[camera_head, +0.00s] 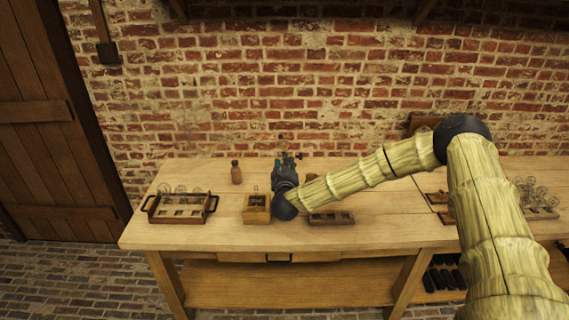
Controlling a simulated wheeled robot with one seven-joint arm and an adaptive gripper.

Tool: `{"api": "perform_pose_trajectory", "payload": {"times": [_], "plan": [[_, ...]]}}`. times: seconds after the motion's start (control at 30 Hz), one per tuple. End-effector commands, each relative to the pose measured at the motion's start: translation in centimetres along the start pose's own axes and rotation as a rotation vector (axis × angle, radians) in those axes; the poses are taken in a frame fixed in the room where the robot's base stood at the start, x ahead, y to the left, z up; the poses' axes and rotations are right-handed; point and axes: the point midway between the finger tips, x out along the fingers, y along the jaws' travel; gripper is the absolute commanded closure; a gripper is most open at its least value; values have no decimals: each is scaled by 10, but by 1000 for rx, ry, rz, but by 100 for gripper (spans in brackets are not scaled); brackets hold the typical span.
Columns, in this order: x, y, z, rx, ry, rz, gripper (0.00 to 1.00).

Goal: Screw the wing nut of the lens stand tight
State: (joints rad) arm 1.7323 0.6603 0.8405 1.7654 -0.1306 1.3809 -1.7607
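My gripper (287,160) is at the end of my arm, over the back middle of the wooden workbench (230,178). It points away from me, toward the brick wall. Small thin parts, perhaps of the lens stand (281,138), show just above and beyond the fingertips. My gripper and wrist hide most of whatever stands there. The wing nut cannot be made out. I cannot tell whether the fingers are open or shut, or whether they touch anything.
A handled tray (180,220) with glass jars stands at the left. A small brown bottle (236,172) stands behind a wooden box (257,217). A slotted block (331,219) lies right of my wrist. More glassware (535,194) stands far right.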

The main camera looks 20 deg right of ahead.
Motion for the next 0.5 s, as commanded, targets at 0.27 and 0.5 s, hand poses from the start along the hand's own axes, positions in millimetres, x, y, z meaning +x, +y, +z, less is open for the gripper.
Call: {"api": "perform_pose_trajectory", "payload": {"times": [0.27,0.5], "plan": [[0,0,0,0,0,0,98],[0,0,0,0,0,1,100]]}}
